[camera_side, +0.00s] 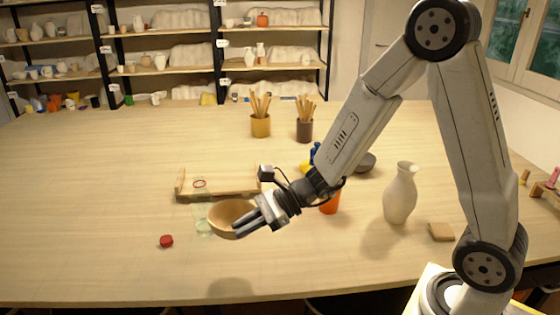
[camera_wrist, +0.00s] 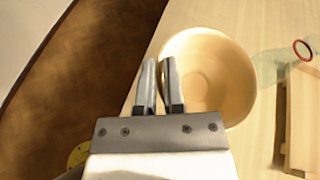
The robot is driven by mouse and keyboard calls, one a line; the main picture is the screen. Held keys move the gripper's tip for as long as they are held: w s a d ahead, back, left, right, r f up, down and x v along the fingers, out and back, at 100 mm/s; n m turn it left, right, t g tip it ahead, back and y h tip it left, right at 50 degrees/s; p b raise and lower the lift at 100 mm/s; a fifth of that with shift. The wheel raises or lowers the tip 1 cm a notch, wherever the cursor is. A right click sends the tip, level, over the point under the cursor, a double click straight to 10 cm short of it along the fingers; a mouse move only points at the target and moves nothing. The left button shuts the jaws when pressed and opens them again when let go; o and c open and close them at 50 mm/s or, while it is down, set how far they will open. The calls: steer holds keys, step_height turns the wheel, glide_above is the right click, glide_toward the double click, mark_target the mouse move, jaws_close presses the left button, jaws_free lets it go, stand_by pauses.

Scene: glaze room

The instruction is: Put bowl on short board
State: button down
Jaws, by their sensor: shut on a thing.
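The tan bowl (camera_side: 232,216) is in my gripper (camera_side: 243,229), in front of the short board. In the wrist view the fingers of my gripper (camera_wrist: 159,78) are closed together at the left rim of the bowl (camera_wrist: 215,75), and its inside looks empty. The bowl looks nearly level and appears held above the table, with a shadow on the table nearer the camera. The short wooden board (camera_side: 225,186), with raised ends, lies behind the bowl; part of it shows at the right of the wrist view (camera_wrist: 302,115).
A red lid (camera_side: 166,241) lies front left. An orange cup (camera_side: 330,205), a cream vase (camera_side: 400,194) and tool pots (camera_side: 260,126) stand right and behind. The left table is clear.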

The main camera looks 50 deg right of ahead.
steer(key=shift+w+d+r, duration=0.2)
steer(key=shift+w+d, duration=0.1)
steer(key=shift+d, duration=0.15)
steer(key=w+d+r+m+t+h, duration=0.2)
steer(key=w+d+r, duration=0.15)
steer(key=d, duration=0.45)
steer(key=w+d+r+m+t+h, duration=0.2)
steer(key=w+d+m, duration=0.15)
steer(key=d, duration=0.45)
steer(key=w+d+f, duration=0.1)
steer(key=w+f, duration=0.8)
steer(key=w, duration=0.4)
steer(key=shift+w+n, duration=0.25)
steer(key=shift+n, duration=0.2)
steer(key=shift+d, duration=0.1)
steer(key=shift+w+f, duration=0.15)
steer(key=shift+f, duration=0.8)
steer(key=shift+w+f, duration=0.1)
steer(key=shift+f, duration=0.8)
